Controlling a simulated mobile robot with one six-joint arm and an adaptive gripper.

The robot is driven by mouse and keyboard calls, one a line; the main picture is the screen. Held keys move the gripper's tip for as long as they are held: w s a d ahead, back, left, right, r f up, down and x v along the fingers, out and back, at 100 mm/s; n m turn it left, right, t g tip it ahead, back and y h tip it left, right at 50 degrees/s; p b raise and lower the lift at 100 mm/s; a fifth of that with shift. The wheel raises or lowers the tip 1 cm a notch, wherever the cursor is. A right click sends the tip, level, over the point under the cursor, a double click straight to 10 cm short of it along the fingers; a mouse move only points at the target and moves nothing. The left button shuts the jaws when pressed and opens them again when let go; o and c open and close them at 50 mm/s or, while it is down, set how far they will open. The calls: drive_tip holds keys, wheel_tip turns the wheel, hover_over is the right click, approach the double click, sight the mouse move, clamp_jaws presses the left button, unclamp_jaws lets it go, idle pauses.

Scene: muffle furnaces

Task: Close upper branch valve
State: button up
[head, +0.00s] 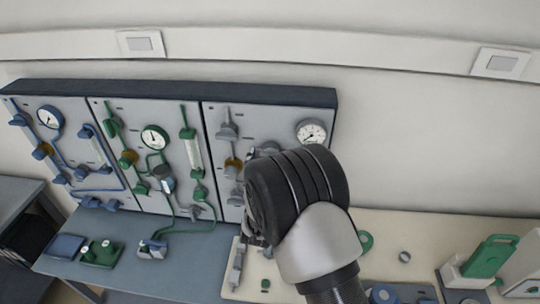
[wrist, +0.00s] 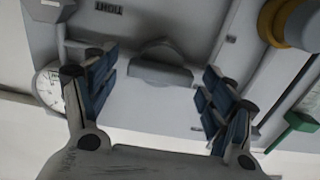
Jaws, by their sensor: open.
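In the wrist view a grey valve handle (wrist: 160,72) on the grey panel sits between the two fingers of my gripper (wrist: 158,64). The blue-padded fingers are spread wide, one on each side of the handle, with visible gaps and no contact that I can see. In the head view my dark wrist hides the gripper and much of the lower right panel. A grey valve (head: 265,150) shows partly just above my wrist. I cannot tell for sure from these views which handle is the upper branch valve.
A round gauge (head: 311,132) is at the panel's upper right; it shows at left in the wrist view (wrist: 48,85). A yellow-collared grey knob (wrist: 275,20) and a green part (wrist: 295,130) are at right there. Blue and green panels stand left, above a blue-grey bench (head: 190,262).

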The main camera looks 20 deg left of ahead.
drive_tip(key=shift+w+a, duration=0.2)
drive_tip(key=shift+w, duration=0.5)
drive_tip(key=shift+c, duration=0.3)
drive_tip(key=c, duration=1)
